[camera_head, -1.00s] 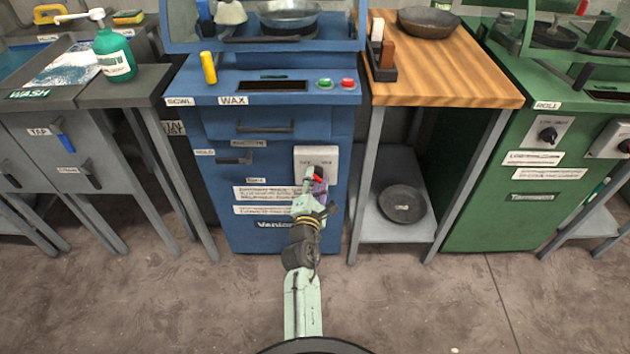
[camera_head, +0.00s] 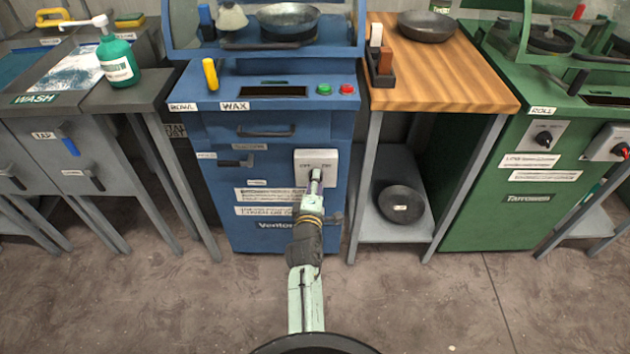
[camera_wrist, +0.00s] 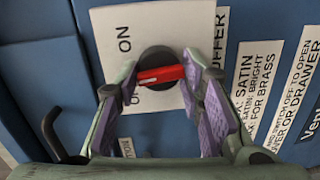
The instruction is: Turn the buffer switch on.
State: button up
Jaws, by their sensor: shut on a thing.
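The buffer switch is a black round dial with a red handle (camera_wrist: 160,75) on a white plate (camera_head: 302,180), on the front of the blue machine (camera_head: 262,150). The plate also shows in the wrist view (camera_wrist: 112,24), with an "ON" label readable and a second label partly hidden. My gripper (camera_wrist: 160,78) has its purple-padded fingers at the two ends of the red handle, shut on it. In the head view my gripper (camera_head: 316,182) reaches the plate from below and hides most of the dial. I cannot tell which label the handle points to.
A lever handle (camera_head: 235,163) juts out left of the switch, and a drawer handle (camera_head: 265,132) is above it. A wooden table (camera_head: 450,75) with a dark pan (camera_head: 402,205) on its lower shelf stands at the right. The floor in front is clear.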

jog(key=shift+w+d+r+m+y+p, duration=0.1)
jog(key=shift+m+y+p, duration=0.35)
jog(key=shift+m, duration=1.05)
jog(key=shift+s+r+m+y+p, duration=0.15)
jog(key=shift+m+p, duration=0.55)
jog(key=shift+m, duration=0.8)
jog(key=shift+w+d+r+m+y+p, duration=0.15)
jog(key=shift+m+y+p, duration=0.3)
jog(key=shift+m, duration=1.05)
jog(key=shift+f, duration=0.1)
jog(key=o, duration=1.2)
jog(key=shift+a+f, duration=0.1)
jog(key=shift+f, duration=0.1)
jog(key=shift+c, duration=0.2)
